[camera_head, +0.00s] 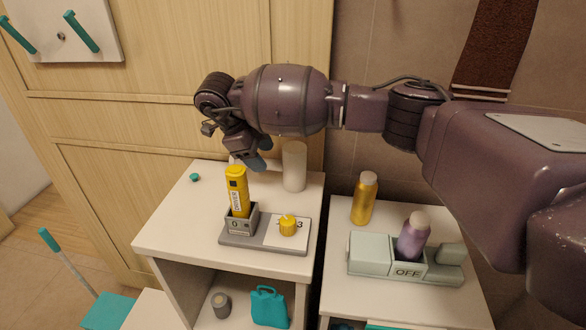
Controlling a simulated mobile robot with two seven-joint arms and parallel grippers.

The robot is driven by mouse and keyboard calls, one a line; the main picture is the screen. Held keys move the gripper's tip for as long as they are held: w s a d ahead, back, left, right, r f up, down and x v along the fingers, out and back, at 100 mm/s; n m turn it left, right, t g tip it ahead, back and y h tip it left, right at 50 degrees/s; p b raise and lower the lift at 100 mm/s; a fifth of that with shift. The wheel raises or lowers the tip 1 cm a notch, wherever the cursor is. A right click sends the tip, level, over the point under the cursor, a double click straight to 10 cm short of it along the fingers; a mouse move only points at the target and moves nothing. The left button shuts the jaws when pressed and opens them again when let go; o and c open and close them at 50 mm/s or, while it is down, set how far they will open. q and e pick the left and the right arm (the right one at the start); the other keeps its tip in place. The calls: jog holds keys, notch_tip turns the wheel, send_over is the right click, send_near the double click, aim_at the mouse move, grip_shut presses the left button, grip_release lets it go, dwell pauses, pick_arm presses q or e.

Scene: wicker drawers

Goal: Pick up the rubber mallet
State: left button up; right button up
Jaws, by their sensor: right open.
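I cannot make out a rubber mallet in the head view. My right gripper (250,160) points down above the left white cabinet, open, close to the top of a yellow upright object (237,192). I cannot tell whether it touches that object. The yellow object stands in a small grey holder marked 0 (241,226) on a grey base. My right arm comes in from the right and hides part of the wall and doors behind it. My left gripper is not in view.
A white cylinder (294,166), a yellow knob (288,225) and a teal cap (194,177) are on the left cabinet. The right cabinet holds a gold bottle (364,199) and a purple bottle (413,236) in an OFF-marked holder. A teal jug (269,307) sits below.

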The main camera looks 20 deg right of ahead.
aim_at(267, 160)
jog(key=x, duration=0.4)
jog(key=shift+w+d+f, duration=0.1)
jog(key=shift+f, duration=0.1)
jog(key=shift+r, duration=0.1)
grip_shut()
